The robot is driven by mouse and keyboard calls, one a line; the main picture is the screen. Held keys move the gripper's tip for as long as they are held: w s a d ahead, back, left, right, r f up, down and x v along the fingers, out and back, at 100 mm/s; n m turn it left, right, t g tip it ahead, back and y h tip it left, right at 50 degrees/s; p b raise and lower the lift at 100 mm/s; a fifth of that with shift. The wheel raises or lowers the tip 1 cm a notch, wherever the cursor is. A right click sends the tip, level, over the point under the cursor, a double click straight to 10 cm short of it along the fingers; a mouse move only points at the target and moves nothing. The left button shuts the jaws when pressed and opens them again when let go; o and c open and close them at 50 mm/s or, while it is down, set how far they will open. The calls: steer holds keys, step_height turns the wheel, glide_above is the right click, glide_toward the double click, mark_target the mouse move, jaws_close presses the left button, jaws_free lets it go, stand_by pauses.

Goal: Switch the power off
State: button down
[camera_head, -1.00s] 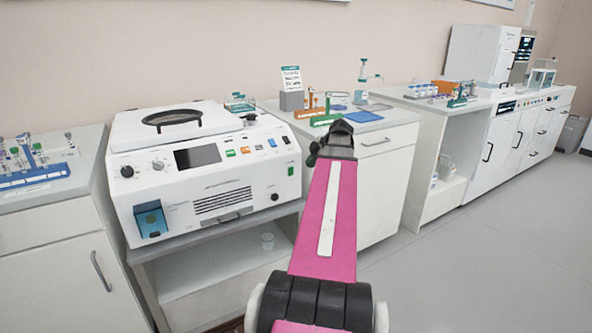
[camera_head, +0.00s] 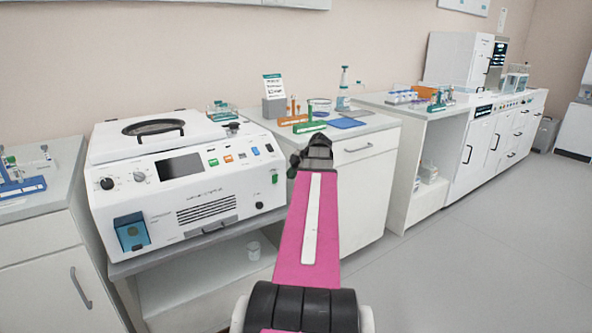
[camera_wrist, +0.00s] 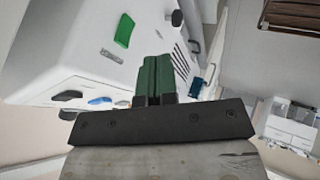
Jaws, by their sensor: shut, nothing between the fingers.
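The task's machine is a white benchtop unit (camera_head: 180,185) with a dark screen, a round-handled lid and a row of small coloured buttons. A green rocker switch (camera_head: 276,179) sits at the right end of its front panel. In the wrist view the switch (camera_wrist: 123,30) is a green block on the white panel, with a dark knob beyond it. My gripper (camera_wrist: 155,72) is shut and empty, its dark green fingers side by side in front of the panel. They appear to the right of and below the switch. In the head view my gripper's fingertips are hard to make out.
Blue (camera_wrist: 98,100) and dark buttons show low left in the wrist view. A counter with a blue tray (camera_head: 347,123) and tube racks stands right of the machine. The floor at right is clear.

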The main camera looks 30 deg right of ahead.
mark_target(274, 177)
steer(key=shift+w+a+f, duration=0.3)
steer(key=shift+w+f, duration=0.25)
steer(key=shift+w, duration=0.5)
steer(key=shift+w+a+f, duration=0.35)
steer(key=shift+w+f, duration=0.15)
steer(key=shift+w, duration=0.6)
steer(key=shift+w+a+f, duration=0.3)
steer(key=shift+w+f, duration=0.25)
steer(key=shift+w, duration=0.5)
steer(key=shift+w+r, duration=0.1)
steer(key=shift+w, duration=0.25)
steer(key=shift+r, duration=0.8)
steer(key=shift+s, duration=0.1)
